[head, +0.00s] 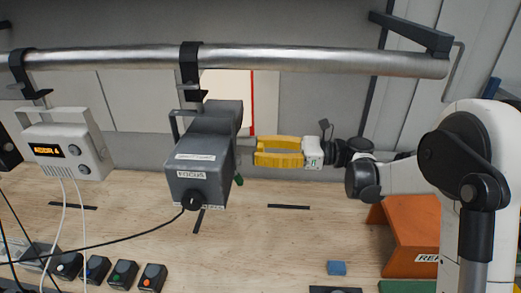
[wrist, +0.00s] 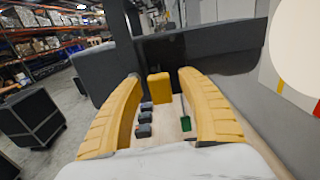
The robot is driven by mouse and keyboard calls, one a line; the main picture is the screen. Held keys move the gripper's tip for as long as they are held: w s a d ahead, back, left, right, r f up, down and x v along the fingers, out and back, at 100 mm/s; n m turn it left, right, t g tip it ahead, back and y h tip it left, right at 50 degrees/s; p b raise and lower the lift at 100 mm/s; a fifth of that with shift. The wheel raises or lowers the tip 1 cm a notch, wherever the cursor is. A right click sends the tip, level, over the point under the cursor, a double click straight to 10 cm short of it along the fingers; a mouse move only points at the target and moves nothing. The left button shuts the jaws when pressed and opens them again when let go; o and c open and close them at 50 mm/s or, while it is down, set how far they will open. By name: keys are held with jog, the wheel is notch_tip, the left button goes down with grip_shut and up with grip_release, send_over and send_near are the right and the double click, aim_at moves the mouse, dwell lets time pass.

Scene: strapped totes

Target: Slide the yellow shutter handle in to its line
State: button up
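The yellow shutter handle (wrist: 158,87) is a small upright block in the wrist view, in front of a dark grey housing. My gripper (wrist: 160,79) is open, with one yellow finger on each side of the handle and a visible gap on both sides. In the head view my gripper (head: 256,151) points left at the right side of the grey projector-like box (head: 198,180) labelled FOCUS. I cannot pick out the handle there. I cannot make out its line in either view. Whether the fingertips reach past the handle is unclear.
The grey box hangs from a metal rail (head: 300,58) by a black clamp (head: 189,70). A green tag (head: 239,180) hangs beside it. A white unit (head: 66,145) hangs at left. Several button boxes (head: 123,275) and an orange stand (head: 410,235) are on the wooden bench (head: 270,240).

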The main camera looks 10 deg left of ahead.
aim_at(247, 149)
grip_shut()
jog(key=shift+s+a+b, duration=0.15)
jog(key=shift+a+b, duration=0.25)
jog(key=shift+a, duration=1.55)
jog(key=shift+o, duration=0.5)
grip_release()
jog(key=shift+d, duration=0.1)
jog(key=shift+d, duration=0.1)
jog(key=d, duration=1.1)
jog(key=shift+w+d, duration=0.35)
jog(key=shift+d, duration=0.05)
